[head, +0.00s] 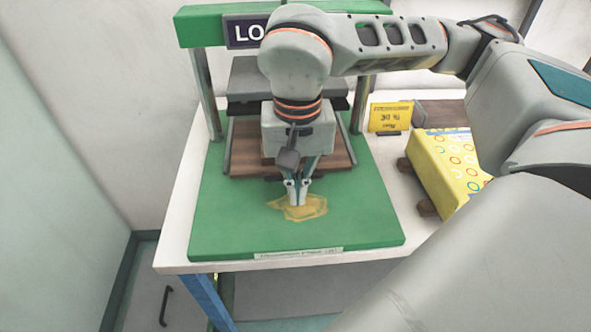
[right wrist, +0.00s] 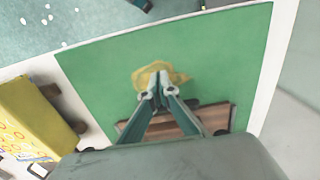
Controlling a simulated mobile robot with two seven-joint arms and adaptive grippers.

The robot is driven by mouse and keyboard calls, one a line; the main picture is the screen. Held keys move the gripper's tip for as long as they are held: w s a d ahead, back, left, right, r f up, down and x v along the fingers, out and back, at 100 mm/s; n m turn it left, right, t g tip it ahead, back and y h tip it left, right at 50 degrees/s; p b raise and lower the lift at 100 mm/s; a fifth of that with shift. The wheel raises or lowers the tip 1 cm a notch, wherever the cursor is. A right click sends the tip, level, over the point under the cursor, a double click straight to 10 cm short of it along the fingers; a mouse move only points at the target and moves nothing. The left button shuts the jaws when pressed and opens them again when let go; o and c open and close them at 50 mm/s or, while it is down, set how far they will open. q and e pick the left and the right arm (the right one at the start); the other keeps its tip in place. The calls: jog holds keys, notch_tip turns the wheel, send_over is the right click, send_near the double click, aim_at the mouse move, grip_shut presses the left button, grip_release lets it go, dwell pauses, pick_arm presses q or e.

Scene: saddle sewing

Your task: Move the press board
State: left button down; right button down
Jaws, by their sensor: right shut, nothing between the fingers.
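The press board, a brown wooden slab (head: 248,160), lies on the green base of the press, under the grey press plate (head: 245,75). My right arm hides part of it. It also shows in the right wrist view (right wrist: 178,127), behind my fingers. My right gripper (head: 297,202) is shut and empty, pointing down over a yellow patch (head: 316,207) in front of the board. In the right wrist view its fingertips (right wrist: 157,80) meet over that patch. Whether the tips touch the green base, I cannot tell. My left gripper is not in view.
The green press frame (head: 200,60) stands on a white table (head: 180,220). At the right are a yellow patterned box (head: 450,165) on dark wooden supports and a small yellow sign (head: 390,117).

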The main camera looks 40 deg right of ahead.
notch_tip(320, 180, down, 2)
jog(key=w, duration=0.1)
jog(key=w+d, duration=0.1)
jog(key=w, duration=0.1)
jog(key=shift+d+r, duration=0.3)
jog(key=shift+d, duration=0.1)
jog(key=shift+w+d, duration=0.15)
jog(key=shift+w, duration=0.05)
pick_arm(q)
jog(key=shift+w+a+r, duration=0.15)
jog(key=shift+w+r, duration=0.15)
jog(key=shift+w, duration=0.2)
